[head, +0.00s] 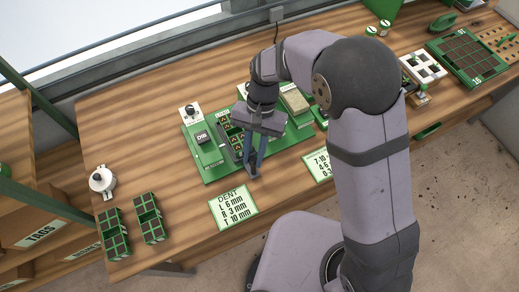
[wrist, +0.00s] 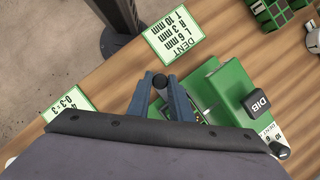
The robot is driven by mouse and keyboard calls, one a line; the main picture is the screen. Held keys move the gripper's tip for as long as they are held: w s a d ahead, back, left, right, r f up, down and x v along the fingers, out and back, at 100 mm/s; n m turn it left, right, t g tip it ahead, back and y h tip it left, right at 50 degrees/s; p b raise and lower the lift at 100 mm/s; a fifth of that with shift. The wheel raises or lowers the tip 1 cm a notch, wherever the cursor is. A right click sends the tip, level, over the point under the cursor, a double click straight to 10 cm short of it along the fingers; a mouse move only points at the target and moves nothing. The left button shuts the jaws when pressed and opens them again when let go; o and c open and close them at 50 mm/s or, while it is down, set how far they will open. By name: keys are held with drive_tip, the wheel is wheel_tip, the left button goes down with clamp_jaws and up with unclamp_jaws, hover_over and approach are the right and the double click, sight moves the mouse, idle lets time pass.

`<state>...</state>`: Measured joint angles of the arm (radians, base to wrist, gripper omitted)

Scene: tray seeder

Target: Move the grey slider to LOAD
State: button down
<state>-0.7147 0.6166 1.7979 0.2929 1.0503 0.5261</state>
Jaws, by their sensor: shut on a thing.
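The green seeder (head: 215,172) lies on the wooden bench, with a black DIB block, a white dial and a tray of small cells on it. My gripper (head: 253,170) points down at the seeder's near edge, beside the cell tray. In the wrist view my gripper (wrist: 160,92) is shut on a dark grey round knob, the grey slider (wrist: 160,81), between its fingertips. The slider's track is mostly hidden by my fingers and wrist.
A DENT card (head: 232,206) lies just in front of the seeder, and another card (head: 318,165) lies to the right. Two green cell trays (head: 152,227) and a white round device (head: 102,181) stand at the left. Bare bench lies between them and the seeder.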

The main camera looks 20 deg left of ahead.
drive_tip(key=c, duration=1.6)
unclamp_jaws()
drive_tip(key=shift+r, duration=0.1)
drive_tip(key=shift+b+v, duration=1.15)
drive_tip(key=shift+v, duration=2.5)
